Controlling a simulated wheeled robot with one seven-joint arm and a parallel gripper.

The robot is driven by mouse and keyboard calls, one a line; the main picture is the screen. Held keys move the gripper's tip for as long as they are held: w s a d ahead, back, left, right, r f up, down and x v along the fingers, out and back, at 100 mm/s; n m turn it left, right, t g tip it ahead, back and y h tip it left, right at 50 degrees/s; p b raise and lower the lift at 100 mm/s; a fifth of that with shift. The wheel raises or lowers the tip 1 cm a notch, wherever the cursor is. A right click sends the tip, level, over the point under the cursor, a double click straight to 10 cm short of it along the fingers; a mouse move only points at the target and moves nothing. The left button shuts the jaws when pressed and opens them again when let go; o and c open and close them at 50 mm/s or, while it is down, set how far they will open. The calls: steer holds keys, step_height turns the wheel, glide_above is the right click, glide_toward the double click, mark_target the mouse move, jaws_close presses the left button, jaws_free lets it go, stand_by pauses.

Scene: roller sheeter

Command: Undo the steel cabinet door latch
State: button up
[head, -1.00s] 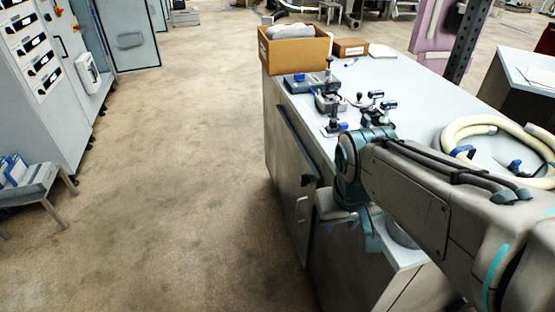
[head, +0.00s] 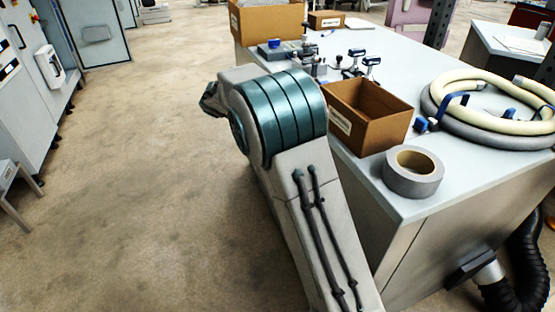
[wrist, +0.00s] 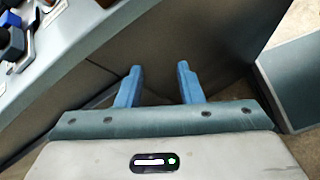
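The steel cabinet (head: 425,250) stands under a pale worktop on the right of the head view. My arm hides its door side and latch there. In the wrist view the grey cabinet front (wrist: 85,85) runs diagonally below the worktop edge, with a darker panel behind the fingers. I cannot make out the latch in either current view. My gripper (wrist: 159,68) is open and empty, its two blue fingers apart in front of the panel. I cannot tell whether they touch it.
On the worktop (head: 470,185) stand a cardboard box (head: 370,125), a tape roll (head: 413,172), coiled hoses (head: 490,105) and several clamps. A black hose (head: 525,270) hangs at the right. The floor (head: 120,190) left of my arm is clear. A grey panel (wrist: 298,85) is at the wrist view's right.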

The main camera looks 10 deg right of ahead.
steer(key=w+a+f+n+t+h+b, duration=0.3)
steer(key=w+a+f+n+h+b, duration=0.5)
steer(key=a+f, duration=0.6)
steer(key=w+d+m+y+b, duration=0.1)
steer(key=w+d, duration=0.3)
steer(key=d, duration=1)
steer(key=shift+m+b, duration=0.3)
steer(key=shift+a, duration=0.1)
jaws_close()
